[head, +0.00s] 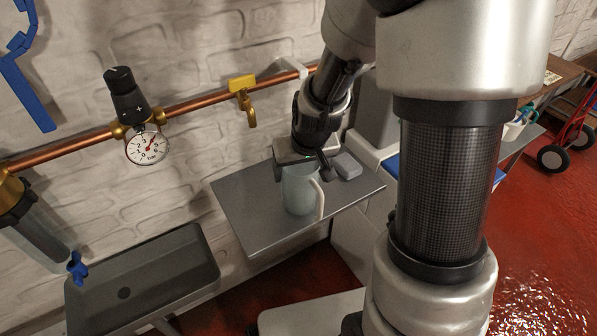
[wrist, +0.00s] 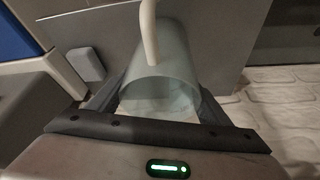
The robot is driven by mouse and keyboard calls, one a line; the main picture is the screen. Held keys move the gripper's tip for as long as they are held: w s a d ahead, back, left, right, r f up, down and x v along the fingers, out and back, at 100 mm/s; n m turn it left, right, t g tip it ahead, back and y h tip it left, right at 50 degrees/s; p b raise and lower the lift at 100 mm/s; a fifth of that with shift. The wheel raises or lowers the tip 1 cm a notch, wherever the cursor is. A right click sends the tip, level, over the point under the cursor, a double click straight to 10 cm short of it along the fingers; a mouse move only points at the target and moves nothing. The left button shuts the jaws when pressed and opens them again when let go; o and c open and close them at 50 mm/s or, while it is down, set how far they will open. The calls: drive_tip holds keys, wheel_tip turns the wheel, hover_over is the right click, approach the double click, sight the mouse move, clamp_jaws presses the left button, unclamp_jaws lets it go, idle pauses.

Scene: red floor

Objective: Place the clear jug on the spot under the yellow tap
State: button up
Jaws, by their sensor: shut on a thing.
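The clear jug (head: 299,192), bluish with a pale handle (head: 319,198), is upright at the grey shelf (head: 245,222). I cannot tell whether its base touches the shelf. My gripper (head: 297,168) is above it, shut on its upper part. In the wrist view the jug (wrist: 172,62) sits between the two fingers of my gripper (wrist: 160,98), with its open rim toward the camera. The yellow tap (head: 246,101) hangs from the copper pipe on the wall, up and left of the jug. No marked spot shows on the shelf.
A small grey block (head: 347,165) lies on the shelf right of the jug; it also shows in the wrist view (wrist: 86,62). A dark sink (head: 190,252) is at lower left. A pressure gauge (head: 147,147) is on the pipe. The shelf's left part is clear.

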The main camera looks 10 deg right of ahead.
drive_tip(key=shift+f, duration=0.25)
drive_tip(key=o, duration=1.1)
